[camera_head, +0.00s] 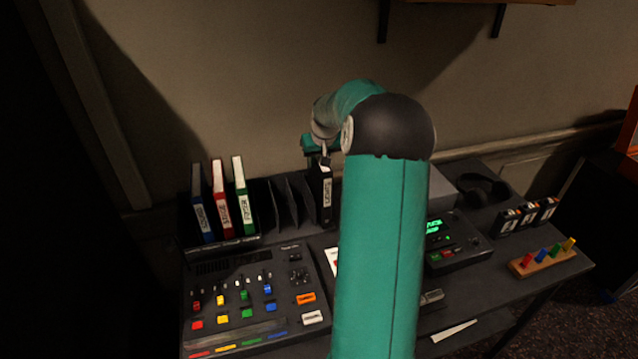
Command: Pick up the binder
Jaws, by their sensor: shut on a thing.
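A black binder (326,199) with a white spine label stands upright at the right end of the dark rack, at the back of the desk. My gripper (322,158) reaches down from above and is shut on the top of this binder. My teal arm hides what lies just right of it. Three more binders stand at the rack's left: a blue one (203,212), a red one (222,205) and a green one (243,200). I cannot tell whether the black binder touches the rack's base.
Empty rack dividers (284,205) stand between the green and black binders. A mixing console (245,295) fills the desk's front left. A shelf hangs above.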

